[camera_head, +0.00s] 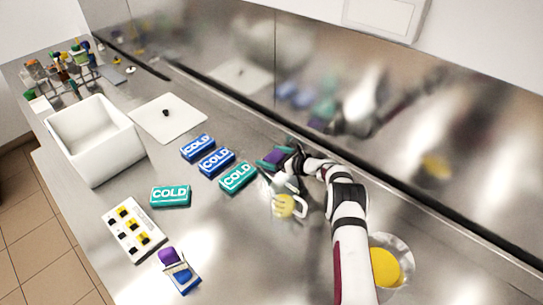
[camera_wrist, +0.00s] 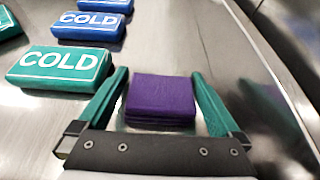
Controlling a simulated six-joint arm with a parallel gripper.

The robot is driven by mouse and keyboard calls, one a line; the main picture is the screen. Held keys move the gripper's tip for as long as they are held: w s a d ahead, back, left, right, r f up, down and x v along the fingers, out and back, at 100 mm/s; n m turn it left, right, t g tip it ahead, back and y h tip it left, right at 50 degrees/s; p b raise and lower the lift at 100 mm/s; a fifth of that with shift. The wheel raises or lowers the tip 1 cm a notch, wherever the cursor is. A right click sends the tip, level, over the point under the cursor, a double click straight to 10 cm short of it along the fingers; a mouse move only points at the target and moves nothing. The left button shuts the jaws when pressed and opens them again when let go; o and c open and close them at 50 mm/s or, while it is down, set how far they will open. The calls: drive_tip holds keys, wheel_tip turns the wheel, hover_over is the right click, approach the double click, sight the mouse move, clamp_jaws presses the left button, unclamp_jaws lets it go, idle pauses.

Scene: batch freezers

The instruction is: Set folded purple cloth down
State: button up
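The folded purple cloth (camera_wrist: 162,97) lies between the two green fingers of my gripper (camera_wrist: 161,80) in the wrist view. It is a flat, layered square. Its far corners are close to both fingertips, and narrow gaps show beside its near end. I cannot tell whether the fingers press on it. In the head view the cloth (camera_head: 273,158) shows at my gripper (camera_head: 275,155), low near the steel counter (camera_head: 225,240). Whether the cloth rests on the counter is unclear.
A green COLD pack (camera_head: 238,177) lies left of my gripper, with blue COLD packs (camera_head: 216,161) beyond. A yellow-filled jug (camera_head: 284,205) stands close in front. A white bin (camera_head: 95,140) stands at left. The steel wall (camera_head: 340,80) rises behind.

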drive_tip(key=shift+s+d+r, duration=0.1)
drive_tip(key=shift+d+r, duration=0.05)
drive_tip(key=shift+r, duration=0.1)
drive_tip(key=v, duration=1.1)
drive_tip(key=shift+s+d, duration=0.2)
drive_tip(key=shift+s, duration=0.1)
